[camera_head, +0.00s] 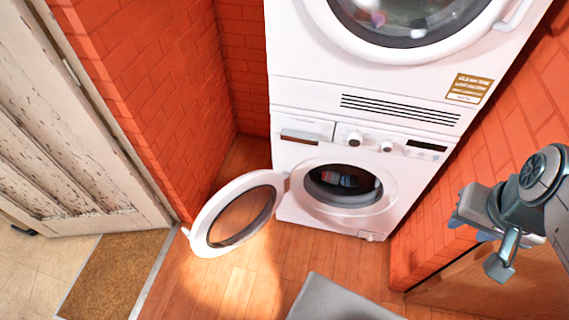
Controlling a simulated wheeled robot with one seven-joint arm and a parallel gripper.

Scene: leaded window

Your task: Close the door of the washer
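The white washer (388,158) stands at the back, beneath a second white machine. Its round door (203,237) is swung wide open to the left, hinged on the left side of the opening, with a dark see-through middle. The round opening (343,185) shows dark cloth inside. My gripper (482,222) is at the right edge of the view, well to the right of the door and apart from the washer. Its fingers are partly hidden and seen at an angle, so I cannot tell whether they are apart. No object shows in it.
The stacked upper machine (300,70) has a round glass door. Red brick walls (150,80) stand on both sides. A worn wooden door (60,130) and a brown mat (115,275) are at left. The wooden floor (250,285) before the washer is mostly clear.

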